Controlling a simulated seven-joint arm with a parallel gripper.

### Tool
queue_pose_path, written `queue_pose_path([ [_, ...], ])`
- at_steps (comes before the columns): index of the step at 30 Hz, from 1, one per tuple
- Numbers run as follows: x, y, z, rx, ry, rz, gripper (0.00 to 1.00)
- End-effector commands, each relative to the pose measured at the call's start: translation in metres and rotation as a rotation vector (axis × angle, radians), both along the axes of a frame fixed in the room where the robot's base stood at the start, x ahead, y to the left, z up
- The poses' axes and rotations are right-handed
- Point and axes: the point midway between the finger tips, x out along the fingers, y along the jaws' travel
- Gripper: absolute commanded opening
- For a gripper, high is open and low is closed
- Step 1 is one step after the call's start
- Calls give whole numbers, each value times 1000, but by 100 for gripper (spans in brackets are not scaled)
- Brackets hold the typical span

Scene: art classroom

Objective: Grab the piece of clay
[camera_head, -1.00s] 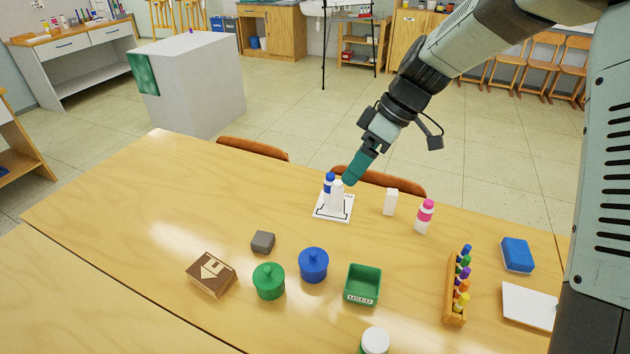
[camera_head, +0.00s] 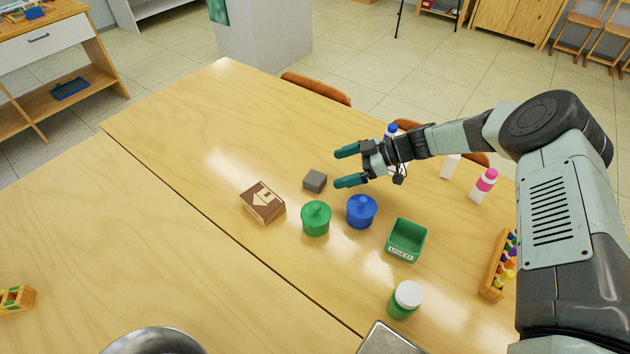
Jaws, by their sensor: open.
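The piece of clay is most likely the small grey block (camera_head: 315,181) on the wooden table, behind the green lidded jar. My gripper (camera_head: 346,167) reaches in from the right with its two teal fingers spread apart and pointing left. The fingertips are just right of the grey block in the picture. Nothing shows between the fingers. I cannot tell how high the gripper is above the table.
Close by stand a brown box with an arrow (camera_head: 262,203), a green jar (camera_head: 316,218), a blue jar (camera_head: 361,211) and a green open box (camera_head: 407,241). A white-capped jar (camera_head: 405,299) is nearer. Bottles (camera_head: 484,186) stand right. The table's left part (camera_head: 180,250) is mostly clear.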

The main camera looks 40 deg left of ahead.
Motion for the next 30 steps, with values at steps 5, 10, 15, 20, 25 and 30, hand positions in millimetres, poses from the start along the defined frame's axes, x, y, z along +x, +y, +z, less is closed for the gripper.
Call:
queue_pose_path([
  [5, -11, 16, -11, -2, 1, 0, 99],
  [10, -19, 25, -19, -3, 0, 1, 99],
  [15, -32, 43, -34, -3, 2, 2, 99],
  [20, -36, 51, -39, -3, 0, -1, 99],
  [25, -36, 51, -38, -3, -1, -2, 96],
  [30, -36, 51, -38, -3, 0, -1, 70],
])
